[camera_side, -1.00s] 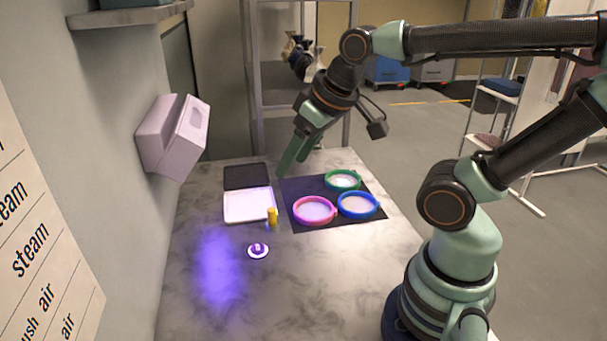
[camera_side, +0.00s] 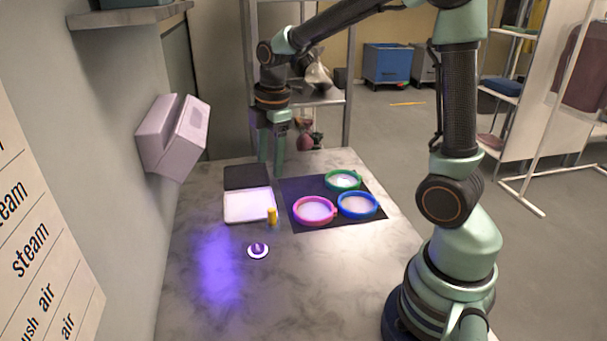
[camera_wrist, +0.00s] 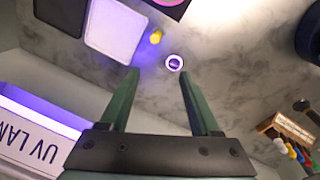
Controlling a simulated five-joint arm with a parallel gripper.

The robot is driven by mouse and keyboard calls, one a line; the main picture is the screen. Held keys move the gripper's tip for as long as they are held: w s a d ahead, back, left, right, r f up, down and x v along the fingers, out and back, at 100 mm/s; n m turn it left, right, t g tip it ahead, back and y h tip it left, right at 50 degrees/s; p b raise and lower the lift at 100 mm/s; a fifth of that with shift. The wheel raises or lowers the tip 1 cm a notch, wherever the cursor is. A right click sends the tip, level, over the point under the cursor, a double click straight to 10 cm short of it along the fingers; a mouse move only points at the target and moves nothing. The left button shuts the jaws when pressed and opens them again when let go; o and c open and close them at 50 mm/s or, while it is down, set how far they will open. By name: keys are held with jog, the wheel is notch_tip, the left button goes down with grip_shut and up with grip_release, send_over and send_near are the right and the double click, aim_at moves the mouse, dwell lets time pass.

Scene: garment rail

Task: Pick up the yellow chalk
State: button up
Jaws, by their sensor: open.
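The yellow chalk (camera_side: 272,216) stands upright on the marbled table, at the near right corner of the white tray (camera_side: 236,220). In the wrist view the chalk (camera_wrist: 156,37) lies ahead of the fingertips, beside the white tray (camera_wrist: 114,30). My gripper (camera_side: 271,168) is open and empty. Its fingers point down over the far part of the table, behind the chalk in the side view. In the wrist view, table shows between the fingers of my gripper (camera_wrist: 158,74), and they do not touch the chalk.
A round white disc with a purple centre (camera_side: 258,250) sits in front of the chalk. Pink (camera_side: 315,211), blue (camera_side: 358,205) and green (camera_side: 343,180) rings lie on a dark mat at right. A lilac box (camera_side: 172,137) hangs on the left wall. The near table is clear.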

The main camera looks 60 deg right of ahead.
aim_at(271, 209)
jog(key=f+n, duration=0.1)
jog(key=f, duration=0.4)
jog(key=w+d+f+n+g, duration=0.1)
jog(key=f+n, duration=0.1)
jog(key=f, duration=0.4)
jog(key=w+d+f+n, duration=0.1)
jog(key=f, duration=0.4)
jog(key=shift+w+d+f, duration=0.15)
jog(key=shift+w+f, duration=0.1)
jog(key=shift+f, duration=0.15)
grip_shut()
